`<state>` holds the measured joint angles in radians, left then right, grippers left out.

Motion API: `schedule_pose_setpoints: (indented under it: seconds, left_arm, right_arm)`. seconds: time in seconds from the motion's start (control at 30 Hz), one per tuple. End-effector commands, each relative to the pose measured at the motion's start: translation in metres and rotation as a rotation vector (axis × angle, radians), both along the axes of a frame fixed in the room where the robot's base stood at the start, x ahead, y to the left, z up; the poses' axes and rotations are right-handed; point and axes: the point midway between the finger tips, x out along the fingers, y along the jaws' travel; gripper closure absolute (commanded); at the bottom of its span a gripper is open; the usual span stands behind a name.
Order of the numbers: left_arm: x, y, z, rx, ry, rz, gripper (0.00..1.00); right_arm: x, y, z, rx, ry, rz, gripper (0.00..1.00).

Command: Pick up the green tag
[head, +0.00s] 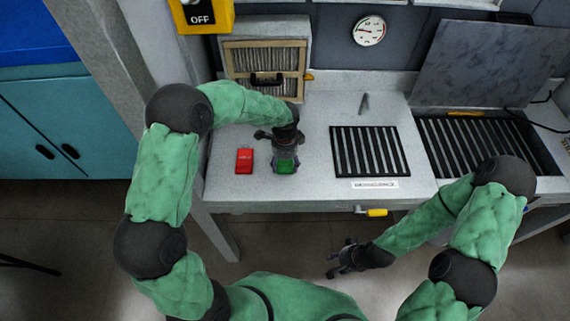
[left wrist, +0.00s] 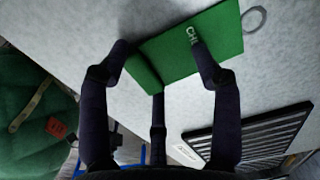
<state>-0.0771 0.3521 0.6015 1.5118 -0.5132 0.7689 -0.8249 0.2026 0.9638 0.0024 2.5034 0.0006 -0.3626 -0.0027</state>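The green tag (head: 286,168) lies on the grey bench top. My left gripper (head: 286,155) is right over it, pointing down and partly hiding it in the head view. In the left wrist view, the green tag (left wrist: 190,45) shows as a flat green plate with pale lettering and a ring at its far end. The left gripper's fingers (left wrist: 158,66) are spread, two on one side and one on the other, over or beside the tag; contact is unclear. My right gripper (head: 347,259) is open and empty, in front of the bench and lower than its top.
A red tag (head: 244,160) lies left of the green tag. A black grille (head: 370,151) is set in the bench to the right, with a larger slatted opening (head: 484,146) beyond it. A wood-framed filter box (head: 265,72) stands behind.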

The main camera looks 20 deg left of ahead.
Motion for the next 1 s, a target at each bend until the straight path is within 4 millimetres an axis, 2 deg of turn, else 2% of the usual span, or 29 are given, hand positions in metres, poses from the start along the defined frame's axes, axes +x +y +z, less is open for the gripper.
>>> schedule_pose_setpoints:
  seconds: [0.27, 0.47, 0.63, 0.77, 0.93, 1.0]
  left_arm:
    - [-0.003, 0.000, -0.002, 0.001, 0.008, -0.001, 0.58]
    - [-0.002, 0.000, 0.011, 0.001, 0.004, -0.001, 0.58]
    - [-0.001, -0.001, 0.034, 0.000, 0.002, 0.000, 0.58]
    - [-0.014, -0.016, 0.055, 0.000, 0.002, -0.004, 0.58]
    - [-0.034, -0.039, 0.093, 0.001, 0.000, -0.005, 0.59]
    - [-0.046, -0.052, 0.100, 0.001, 0.003, -0.007, 0.59]
  right_arm:
    - [0.000, 0.000, 0.000, 0.000, 0.000, 0.000, 0.60]
    - [0.000, 0.000, 0.003, 0.000, 0.000, 0.000, 0.60]
    - [0.000, 0.000, 0.009, 0.000, 0.000, 0.000, 0.60]
    - [0.000, 0.000, 0.015, 0.000, 0.000, 0.000, 0.60]
    - [0.000, 0.000, 0.025, 0.000, 0.000, 0.000, 0.60]
    - [0.000, 0.000, 0.027, 0.000, 0.000, 0.000, 0.60]
